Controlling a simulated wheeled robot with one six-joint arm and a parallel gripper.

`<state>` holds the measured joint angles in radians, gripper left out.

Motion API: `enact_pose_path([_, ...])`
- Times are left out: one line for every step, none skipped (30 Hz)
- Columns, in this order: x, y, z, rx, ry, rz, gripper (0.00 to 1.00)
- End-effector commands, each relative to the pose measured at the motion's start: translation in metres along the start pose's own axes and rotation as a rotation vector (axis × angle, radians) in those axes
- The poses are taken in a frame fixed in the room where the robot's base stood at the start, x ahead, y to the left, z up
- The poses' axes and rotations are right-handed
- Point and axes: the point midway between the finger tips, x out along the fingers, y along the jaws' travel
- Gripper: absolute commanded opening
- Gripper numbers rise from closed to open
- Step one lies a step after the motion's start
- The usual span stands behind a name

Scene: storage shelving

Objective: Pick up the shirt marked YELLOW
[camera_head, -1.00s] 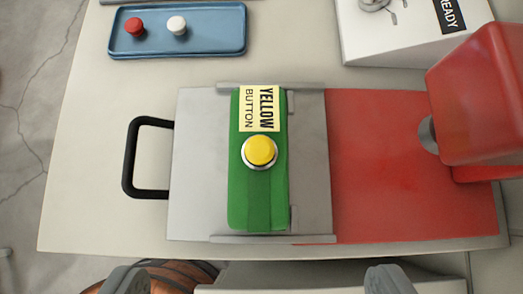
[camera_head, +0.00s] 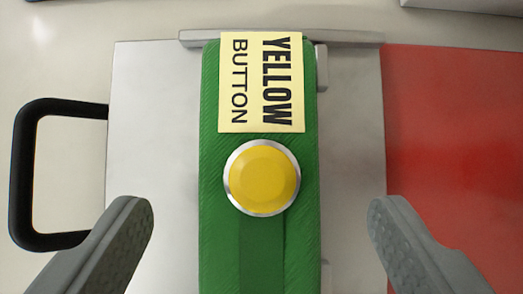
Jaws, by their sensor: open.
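A green, fabric-textured block (camera_head: 222,225), perhaps the folded shirt, lies on a grey metal plate (camera_head: 150,130). A cream label (camera_head: 262,82) on it reads "YELLOW BUTTON". A round yellow button (camera_head: 262,178) with a silver rim sits below the label. My gripper (camera_head: 260,225) is open, with one finger on each side of the green block. The fingers appear apart from it and nothing is between them but the view of the block below. The block's near end is cut off by the picture's lower edge.
A black handle (camera_head: 22,180) sticks out from the plate's left side. A red surface (camera_head: 455,150) lies to the right. A grey bar (camera_head: 350,38) runs across the plate's far edge. Pale tabletop (camera_head: 90,20) is clear at the far left.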

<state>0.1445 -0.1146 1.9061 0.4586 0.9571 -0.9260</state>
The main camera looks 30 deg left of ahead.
Motion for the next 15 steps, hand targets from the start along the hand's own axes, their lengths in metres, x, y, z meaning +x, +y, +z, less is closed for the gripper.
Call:
enact_pose_path([0.007, 0.000, 0.001, 0.000, -0.002, -0.002, 0.78])
enact_pose_path([0.011, 0.000, 0.002, 0.000, -0.002, -0.002, 0.78])
enact_pose_path([0.017, 0.001, 0.003, 0.001, -0.002, -0.001, 0.78])
enact_pose_path([0.021, 0.001, 0.003, 0.001, -0.002, -0.002, 0.78])
enact_pose_path([0.026, 0.001, 0.003, 0.001, -0.003, -0.002, 0.78])
enact_pose_path([0.031, 0.001, 0.003, 0.001, -0.002, -0.001, 0.78])
enact_pose_path([0.034, 0.001, 0.003, 0.000, -0.002, -0.001, 0.78])
enact_pose_path([0.036, 0.001, 0.003, 0.000, -0.002, -0.001, 0.78])
enact_pose_path([0.038, 0.000, 0.003, 0.000, -0.001, -0.001, 0.78])
enact_pose_path([0.039, 0.000, 0.003, 0.000, -0.001, -0.001, 0.78])
enact_pose_path([0.040, 0.000, 0.003, 0.000, -0.001, 0.000, 0.78])
enact_pose_path([0.040, 0.000, 0.003, 0.000, 0.000, 0.000, 0.78])
enact_pose_path([0.040, 0.001, 0.003, 0.000, 0.000, 0.000, 0.78])
enact_pose_path([0.039, 0.001, 0.003, 0.000, 0.000, 0.000, 0.78])
enact_pose_path([0.039, 0.001, 0.003, 0.000, 0.000, 0.000, 0.78])
